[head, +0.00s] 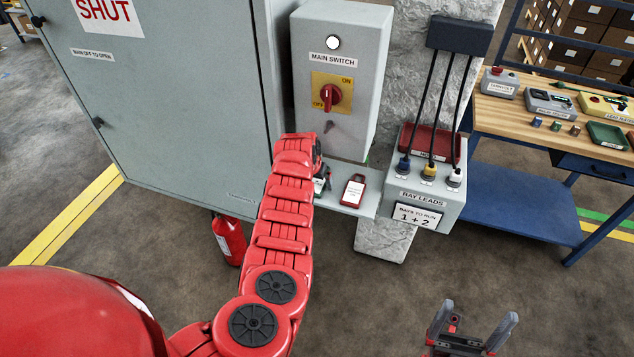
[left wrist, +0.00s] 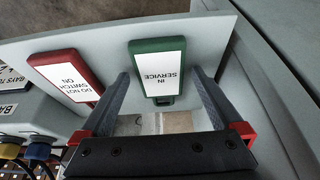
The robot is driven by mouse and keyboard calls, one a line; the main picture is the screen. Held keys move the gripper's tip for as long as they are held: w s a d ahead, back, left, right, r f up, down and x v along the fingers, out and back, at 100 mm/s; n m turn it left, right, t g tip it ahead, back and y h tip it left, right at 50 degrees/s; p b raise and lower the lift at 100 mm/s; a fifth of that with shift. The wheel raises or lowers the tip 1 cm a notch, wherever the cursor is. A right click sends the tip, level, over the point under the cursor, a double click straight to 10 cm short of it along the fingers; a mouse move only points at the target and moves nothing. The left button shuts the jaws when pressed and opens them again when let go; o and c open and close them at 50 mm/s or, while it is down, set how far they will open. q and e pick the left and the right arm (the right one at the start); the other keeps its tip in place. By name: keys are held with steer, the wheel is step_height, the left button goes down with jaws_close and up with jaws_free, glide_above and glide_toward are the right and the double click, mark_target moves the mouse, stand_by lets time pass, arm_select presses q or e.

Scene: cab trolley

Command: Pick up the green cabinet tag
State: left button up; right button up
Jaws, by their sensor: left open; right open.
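The green cabinet tag (left wrist: 157,60), with a white label reading "IN SERVICE", is on a light grey shelf (left wrist: 215,35) in the left wrist view. My left gripper (left wrist: 159,78) is open, with one finger on each side of the tag's lower part; I cannot tell whether they touch it. In the head view my left gripper (head: 321,181) is over the shelf, and the green tag is mostly hidden by my arm. My right gripper (head: 473,322) is open and empty at the bottom of the head view, away from the shelf.
A red tag (head: 354,191) reading "DO NOT SWITCH ON" is beside the green one. The main switch box (head: 340,75) rises behind the shelf, a large cabinet (head: 180,120) stands left, and the bay leads box (head: 430,190) is right. A workbench (head: 510,110) is further right.

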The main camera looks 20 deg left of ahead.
arm_select(q)
steer(key=c, duration=1.3)
